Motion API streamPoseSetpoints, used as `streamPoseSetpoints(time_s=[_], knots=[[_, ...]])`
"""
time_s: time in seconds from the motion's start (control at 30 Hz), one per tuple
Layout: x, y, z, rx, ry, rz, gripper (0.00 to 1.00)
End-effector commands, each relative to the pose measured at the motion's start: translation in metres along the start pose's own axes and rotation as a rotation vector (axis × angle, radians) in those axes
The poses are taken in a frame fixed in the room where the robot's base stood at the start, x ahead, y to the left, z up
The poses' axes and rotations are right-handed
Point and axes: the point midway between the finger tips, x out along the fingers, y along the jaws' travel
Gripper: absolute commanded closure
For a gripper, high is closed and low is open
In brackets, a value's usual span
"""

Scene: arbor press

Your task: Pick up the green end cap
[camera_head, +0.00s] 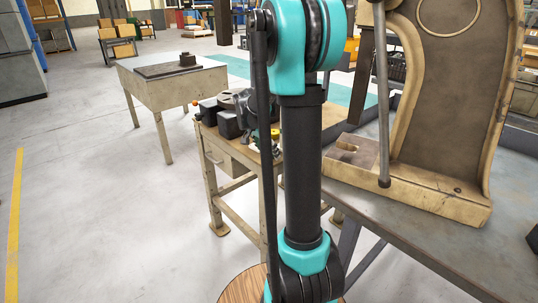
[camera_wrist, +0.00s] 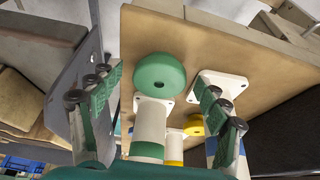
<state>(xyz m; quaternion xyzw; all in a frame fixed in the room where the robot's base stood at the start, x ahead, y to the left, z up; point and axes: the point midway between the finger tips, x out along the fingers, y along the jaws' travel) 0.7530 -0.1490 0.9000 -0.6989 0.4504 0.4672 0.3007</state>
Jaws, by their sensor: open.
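The green end cap (camera_wrist: 160,74) is a round, dome-like piece with a small hole, in the upper middle of the wrist view. It appears against a white flange and tube with a green-blue band (camera_wrist: 147,150); I cannot tell whether they touch. My gripper (camera_wrist: 152,84) is open, with one finger to the left of the cap and one to the right. Nothing is visibly held. The cap lies between the fingers in the picture; its depth relative to the fingertips is unclear. My arm hides the gripper in the head view.
A yellow cap (camera_wrist: 193,125) is near another white tube, and a white flange (camera_wrist: 216,84) is close behind the right finger. These parts are by a tan wooden-looking surface (camera_wrist: 235,45). In the head view, a workbench (camera_head: 235,157) holds dark tools, and the arbor press (camera_head: 440,197) stands right.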

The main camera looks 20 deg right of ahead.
Motion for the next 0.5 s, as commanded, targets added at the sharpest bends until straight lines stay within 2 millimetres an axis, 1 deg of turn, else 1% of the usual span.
streamPoseSetpoints(time_s=[0.1,0.3,0.5], knots=[[0.0059,0.0002,0.0001,-0.001,0.000,0.000,0.24],[0.0060,0.0001,0.0002,-0.001,0.000,0.000,0.24],[0.0059,0.0001,0.0002,0.000,0.000,0.000,0.49]])
